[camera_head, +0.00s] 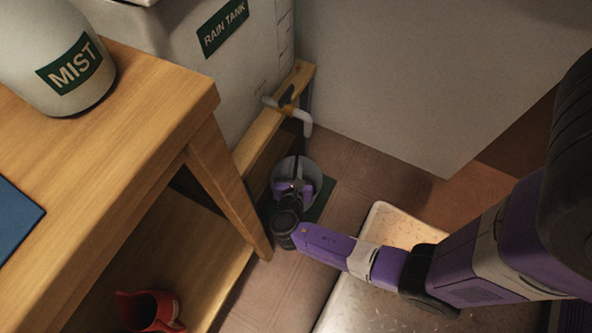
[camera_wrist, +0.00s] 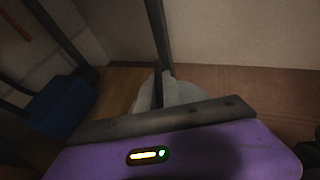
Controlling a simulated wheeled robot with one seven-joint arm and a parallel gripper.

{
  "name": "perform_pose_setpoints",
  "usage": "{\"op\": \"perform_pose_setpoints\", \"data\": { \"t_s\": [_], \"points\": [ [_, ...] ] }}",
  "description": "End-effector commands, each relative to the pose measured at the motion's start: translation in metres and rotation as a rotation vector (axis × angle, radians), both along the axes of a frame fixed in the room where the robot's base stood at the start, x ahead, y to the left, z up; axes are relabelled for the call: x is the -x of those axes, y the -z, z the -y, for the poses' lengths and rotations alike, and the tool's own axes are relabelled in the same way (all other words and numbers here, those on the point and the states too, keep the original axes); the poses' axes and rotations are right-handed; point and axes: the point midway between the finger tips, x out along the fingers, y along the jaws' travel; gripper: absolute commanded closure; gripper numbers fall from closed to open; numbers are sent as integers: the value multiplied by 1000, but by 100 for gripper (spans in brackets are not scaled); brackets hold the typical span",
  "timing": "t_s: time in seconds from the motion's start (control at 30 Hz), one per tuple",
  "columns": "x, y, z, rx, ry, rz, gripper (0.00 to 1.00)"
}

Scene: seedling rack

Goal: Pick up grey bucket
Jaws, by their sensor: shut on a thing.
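The grey bucket (camera_head: 312,172) stands below the tap of the rain tank, over a dark green mat (camera_head: 325,196). My gripper (camera_head: 295,178) reaches down in front of it and covers much of its near side. In the wrist view the bucket (camera_wrist: 188,93) shows as a pale rounded shape just beyond my gripper (camera_wrist: 164,88). The gripper is shut on part of the bucket, seemingly its handle; the exact contact is hard to see in the dark. I cannot tell whether the bucket's base touches the mat.
The rain tank (camera_head: 225,75) stands on a wooden stand, its tap (camera_head: 300,115) right above the bucket. A metal platform (camera_head: 345,300) lies nearer me. A blue object (camera_wrist: 58,105) shows left.

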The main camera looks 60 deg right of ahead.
Motion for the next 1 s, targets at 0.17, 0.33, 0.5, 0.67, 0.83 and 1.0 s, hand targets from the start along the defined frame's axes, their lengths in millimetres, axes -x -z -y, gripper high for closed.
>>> {"op": "perform_pose_setpoints", "data": {
  "t_s": [0.17, 0.33, 0.5, 0.67, 0.83, 1.0],
  "points": [
    [0, 1, -1, -2, -1, -1, 100],
    [-2, -2, 0, 2, -1, 3, 100],
    [-2, -3, 0, 2, -1, 3, 100],
    [-2, -7, 0, 3, -1, 4, 100],
    [-2, -16, 0, 4, 0, 4, 100],
    [-2, -30, 0, 3, 0, 5, 100]
  ]
}}
